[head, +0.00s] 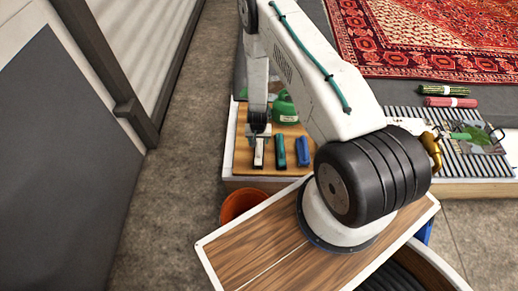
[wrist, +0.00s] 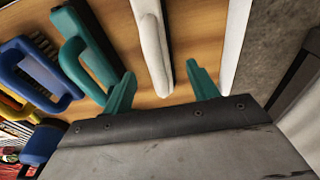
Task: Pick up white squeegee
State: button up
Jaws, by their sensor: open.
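The height of the fingers above the board is hard to tell.
A teal squeegee (head: 280,151) and a blue squeegee (head: 302,151) lie close to the right. A green can (head: 285,108) stands behind. An orange bucket (head: 240,204) is in front of the bench. A slatted grate (head: 410,120) is at right. Bare floor (head: 180,150) lies at left.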

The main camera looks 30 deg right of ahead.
jog(key=f, duration=0.3)
jog(key=d+f, duration=0.1)
jog(key=f, duration=0.1)
jog(key=shift+w+f, duration=0.15)
jog(key=shift+w, duration=0.2)
jog(key=c, duration=1.2)
